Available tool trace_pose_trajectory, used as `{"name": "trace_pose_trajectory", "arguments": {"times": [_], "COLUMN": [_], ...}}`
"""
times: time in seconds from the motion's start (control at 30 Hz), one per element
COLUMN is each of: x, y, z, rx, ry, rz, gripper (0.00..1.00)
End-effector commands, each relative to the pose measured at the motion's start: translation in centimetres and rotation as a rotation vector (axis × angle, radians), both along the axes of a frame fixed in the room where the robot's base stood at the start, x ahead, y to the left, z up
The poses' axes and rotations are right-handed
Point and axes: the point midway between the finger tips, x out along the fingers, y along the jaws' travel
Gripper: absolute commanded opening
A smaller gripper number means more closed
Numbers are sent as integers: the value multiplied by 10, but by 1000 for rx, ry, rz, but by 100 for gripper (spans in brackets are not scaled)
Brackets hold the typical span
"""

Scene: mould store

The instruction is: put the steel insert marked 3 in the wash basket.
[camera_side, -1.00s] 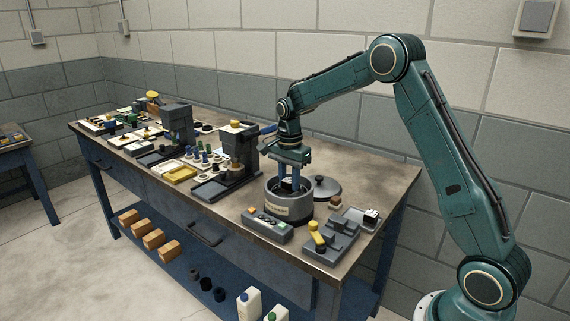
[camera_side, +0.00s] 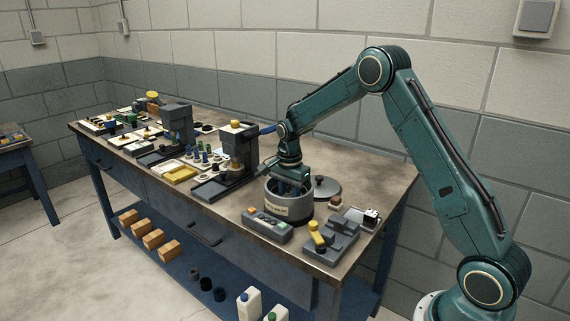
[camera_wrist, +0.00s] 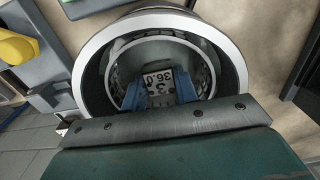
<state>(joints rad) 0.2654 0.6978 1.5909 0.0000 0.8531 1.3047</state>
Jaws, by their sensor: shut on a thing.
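The steel insert marked 3 (camera_wrist: 158,78) shows its pale top face with the figures 3 and 36.0 in the wrist view. My gripper (camera_wrist: 160,92) is shut on it, with a blue finger on each side. The wash basket (camera_wrist: 208,72) is the dark meshed round inside the grey tub (camera_side: 290,211). My fingers and the insert are down inside the basket's opening, within its rim. In the side view my gripper (camera_side: 289,184) reaches into the tub from above, and the tub wall hides the insert. I cannot tell whether the insert touches the basket floor.
A round grey lid (camera_side: 327,188) lies behind the tub. A control box with buttons (camera_side: 266,226) and a fixture with a yellow handle (camera_side: 318,235) stand in front. Dark press stands (camera_side: 238,155) stand to the left. The bench behind the lid is clear.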

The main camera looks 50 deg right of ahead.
Motion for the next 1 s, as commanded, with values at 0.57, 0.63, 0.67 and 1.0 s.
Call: {"name": "trace_pose_trajectory", "arguments": {"times": [0.57,0.63,0.67,1.0], "x": [0,0,0,1], "y": [0,0,0,0], "z": [-3,-3,-3,13], "rx": [0,0,0,-1], "ry": [0,0,0,-3], "rz": [0,0,0,0], "gripper": [51,51,51,51]}}
